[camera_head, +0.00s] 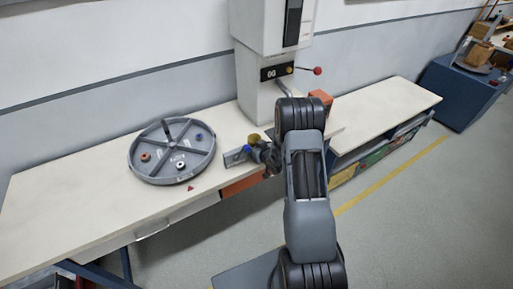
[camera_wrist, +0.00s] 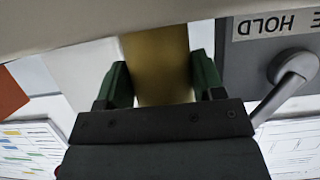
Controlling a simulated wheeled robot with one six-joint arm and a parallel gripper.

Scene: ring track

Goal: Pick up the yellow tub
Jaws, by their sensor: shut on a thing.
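The yellow tub (camera_wrist: 158,55) fills the space between the two green fingers of my gripper (camera_wrist: 160,78) in the wrist view. The fingers are shut on its sides, and its far end runs up to a pale surface at the top. In the head view a small yellow patch of the tub (camera_head: 253,138) shows at my gripper (camera_head: 258,149), near the front edge of the bench. My arm and gripper hide much of it there. I cannot tell whether the tub still touches the bench.
A round grey compartment tray (camera_head: 140,172) with several small parts lies on the bench (camera_head: 75,215), left of my gripper. A grey machine column (camera_head: 262,85) stands behind. A grey lever (camera_wrist: 290,78) beside a label reading "HOLD" (camera_wrist: 275,24) is close on the right in the wrist view.

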